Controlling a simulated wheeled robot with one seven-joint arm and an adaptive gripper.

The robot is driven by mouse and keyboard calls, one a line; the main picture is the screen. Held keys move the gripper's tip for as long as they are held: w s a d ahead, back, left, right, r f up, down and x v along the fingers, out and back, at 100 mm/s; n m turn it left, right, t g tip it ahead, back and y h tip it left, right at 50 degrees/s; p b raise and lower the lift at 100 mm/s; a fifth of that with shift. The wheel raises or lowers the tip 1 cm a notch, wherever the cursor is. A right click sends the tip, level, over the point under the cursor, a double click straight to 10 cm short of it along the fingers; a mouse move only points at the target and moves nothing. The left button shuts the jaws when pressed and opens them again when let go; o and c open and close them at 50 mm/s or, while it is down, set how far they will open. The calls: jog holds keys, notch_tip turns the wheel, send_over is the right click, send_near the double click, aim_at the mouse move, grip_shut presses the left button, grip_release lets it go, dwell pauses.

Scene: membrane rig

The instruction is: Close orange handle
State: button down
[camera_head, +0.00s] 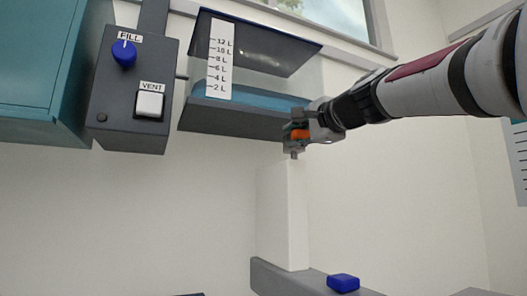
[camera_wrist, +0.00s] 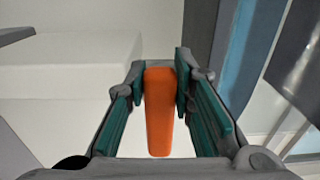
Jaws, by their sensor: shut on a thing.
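The orange handle (camera_head: 299,134) shows at the end of my arm in the head view, just below the right end of the water tank. In the wrist view the orange handle (camera_wrist: 159,110) is a long bar between the two fingers, pointing toward the camera. My gripper (camera_head: 297,138) is shut on it; the fingertips in the wrist view (camera_wrist: 160,72) press on both its sides near its far end. A small grey spout shows just below the gripper in the head view. The rest of the valve is hidden by the fingers.
The tank (camera_head: 250,122) with a litre scale (camera_head: 219,60) holds some blue water. Left of it is a grey box (camera_head: 132,88) with a blue FILL knob (camera_head: 124,53) and white VENT switch (camera_head: 149,104). A white column (camera_head: 283,215) stands below. A blue block (camera_head: 343,283) lies on a grey ledge.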

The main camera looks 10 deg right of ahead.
jog(key=shift+f, duration=0.15)
jog(key=c, duration=1.4)
grip_release()
jog(key=shift+a, duration=0.1)
jog(key=shift+o, duration=0.2)
jog(key=shift+s, duration=0.1)
jog(key=v, duration=1.2)
